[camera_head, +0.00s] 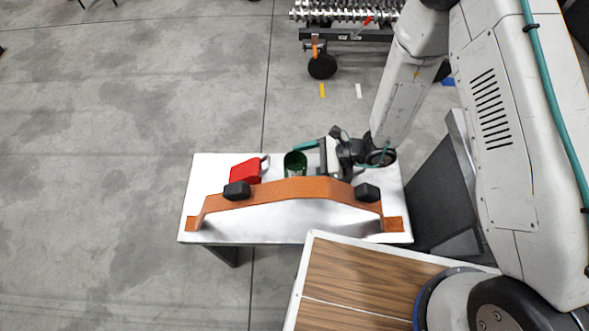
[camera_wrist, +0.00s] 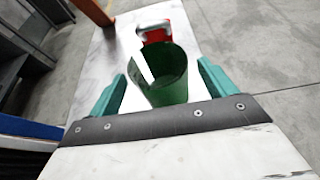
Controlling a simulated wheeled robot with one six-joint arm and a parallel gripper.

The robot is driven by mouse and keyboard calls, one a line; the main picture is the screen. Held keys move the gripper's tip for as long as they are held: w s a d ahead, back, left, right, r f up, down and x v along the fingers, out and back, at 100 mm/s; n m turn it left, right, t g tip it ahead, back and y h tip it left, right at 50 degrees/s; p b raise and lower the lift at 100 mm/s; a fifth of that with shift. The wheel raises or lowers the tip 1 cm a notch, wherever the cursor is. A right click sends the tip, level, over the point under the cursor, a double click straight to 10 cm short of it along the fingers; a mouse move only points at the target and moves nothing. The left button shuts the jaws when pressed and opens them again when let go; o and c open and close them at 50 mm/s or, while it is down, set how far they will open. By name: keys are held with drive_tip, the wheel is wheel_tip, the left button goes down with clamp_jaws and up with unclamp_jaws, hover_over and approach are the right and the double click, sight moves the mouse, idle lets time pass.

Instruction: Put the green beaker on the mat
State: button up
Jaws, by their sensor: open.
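The green beaker (camera_head: 295,164) stands upright on the white table, behind the brown arch. It also shows in the wrist view (camera_wrist: 170,88), with its open mouth toward the camera and a white strip across its side. My gripper (camera_head: 309,156) is at the beaker's right side in the head view. It is open, with one teal finger on each side of the beaker in the wrist view (camera_wrist: 160,84). Gaps show between fingers and beaker there; contact lower down cannot be told. I cannot make out a mat in either view.
A red object with a handle (camera_head: 245,171) stands left of the beaker. The brown arch (camera_head: 285,188) with two black blocks spans the white table (camera_head: 200,172) in front. A wood-topped surface (camera_head: 350,285) is nearer. A wheeled rack (camera_head: 345,33) stands far back.

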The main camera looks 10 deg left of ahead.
drive_tip(key=shift+x, duration=1.15)
drive_tip(key=c, duration=1.2)
drive_tip(key=shift+o, duration=0.2)
drive_tip(key=shift+r, duration=0.1)
